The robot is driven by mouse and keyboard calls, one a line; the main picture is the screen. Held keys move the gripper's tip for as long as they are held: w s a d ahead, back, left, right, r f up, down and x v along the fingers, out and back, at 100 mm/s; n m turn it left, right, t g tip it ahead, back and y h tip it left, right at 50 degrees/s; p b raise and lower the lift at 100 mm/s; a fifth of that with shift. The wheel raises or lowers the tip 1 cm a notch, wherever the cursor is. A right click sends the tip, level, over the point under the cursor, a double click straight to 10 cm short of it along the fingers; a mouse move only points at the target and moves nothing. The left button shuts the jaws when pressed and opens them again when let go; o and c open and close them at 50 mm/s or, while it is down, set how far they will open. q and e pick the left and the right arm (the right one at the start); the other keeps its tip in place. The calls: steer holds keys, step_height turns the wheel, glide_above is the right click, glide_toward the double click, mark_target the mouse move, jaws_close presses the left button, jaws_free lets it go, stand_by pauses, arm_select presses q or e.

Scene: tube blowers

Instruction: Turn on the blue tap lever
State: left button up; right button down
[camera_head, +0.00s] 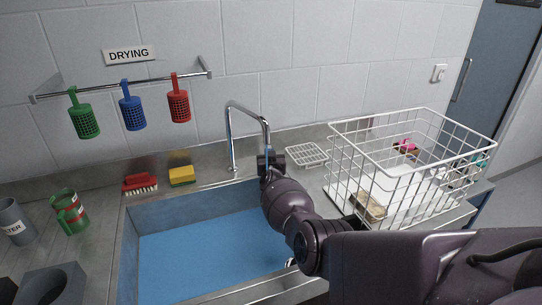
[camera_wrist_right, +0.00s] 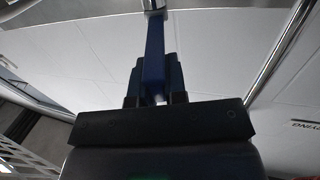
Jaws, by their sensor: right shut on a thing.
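The tap (camera_head: 236,130) is a tall chrome spout behind the sink. In the right wrist view its blue lever (camera_wrist_right: 154,50) stands between the two dark fingers of my right gripper (camera_wrist_right: 154,85), which is shut on it. In the head view my right gripper (camera_head: 268,160) is at the tap's right side, and my wrist hides most of the lever. No water stream shows below the spout in the visible part. My left gripper is not in view.
The sink (camera_head: 190,250) looks blue inside. A red brush (camera_head: 140,184) and a yellow sponge (camera_head: 182,175) lie on its back ledge. A white wire basket (camera_head: 400,125) stands to the right. Green, blue and red baskets hang from a rail (camera_head: 150,78).

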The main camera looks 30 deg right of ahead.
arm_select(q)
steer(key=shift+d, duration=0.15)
arm_select(e)
steer(key=shift+w+d+r, duration=0.1)
steer(key=shift+d+r, duration=0.05)
steer(key=shift+r, duration=0.25)
steer(key=c, duration=1.2)
jaws_free()
steer(key=shift+f, duration=0.1)
steer(key=shift+c, duration=0.2)
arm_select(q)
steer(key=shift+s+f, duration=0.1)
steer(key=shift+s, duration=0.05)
arm_select(e)
steer(key=shift+o, duration=0.4)
steer(key=shift+f, duration=0.2)
steer(key=shift+s+a+f, duration=0.1)
steer(key=shift+s+a, duration=0.1)
